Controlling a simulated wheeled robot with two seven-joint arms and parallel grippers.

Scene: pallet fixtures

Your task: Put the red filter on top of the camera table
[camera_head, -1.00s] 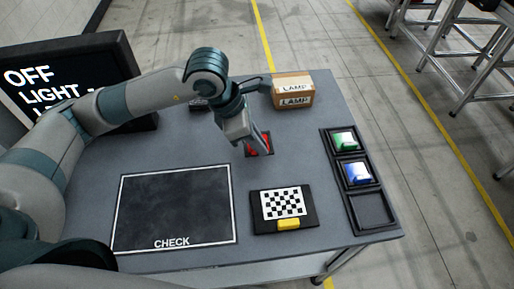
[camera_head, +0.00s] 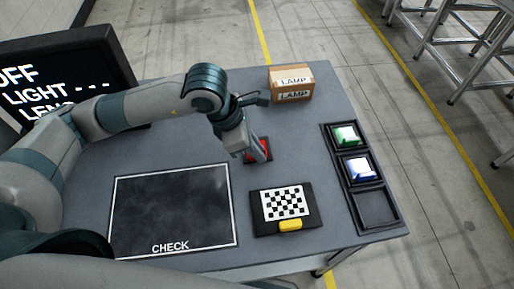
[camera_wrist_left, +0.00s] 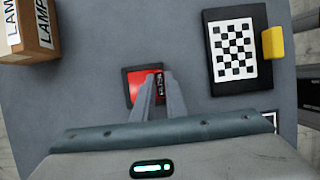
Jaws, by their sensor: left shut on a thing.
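A small red square piece with a dark border (camera_head: 264,144) lies on the grey table (camera_head: 310,130), near its middle. It also shows in the wrist view (camera_wrist_left: 138,80), with a dark strip bearing small lettering at its right side. My left gripper (camera_head: 262,156) reaches down onto it. In the wrist view the fingertips (camera_wrist_left: 159,84) are close together at the lettered strip and cover part of the red. The gripper is shut on what appears to be the red filter; the fingers hide the exact grip. My right gripper is not in view.
A LAMP box (camera_head: 291,83) stands at the back. A checkerboard plate (camera_head: 284,203) with a yellow block lies right of the white-outlined CHECK area (camera_head: 172,208). A black tray (camera_head: 376,209) holds green and blue pieces; its front compartment is empty. A monitor (camera_head: 60,95) stands left.

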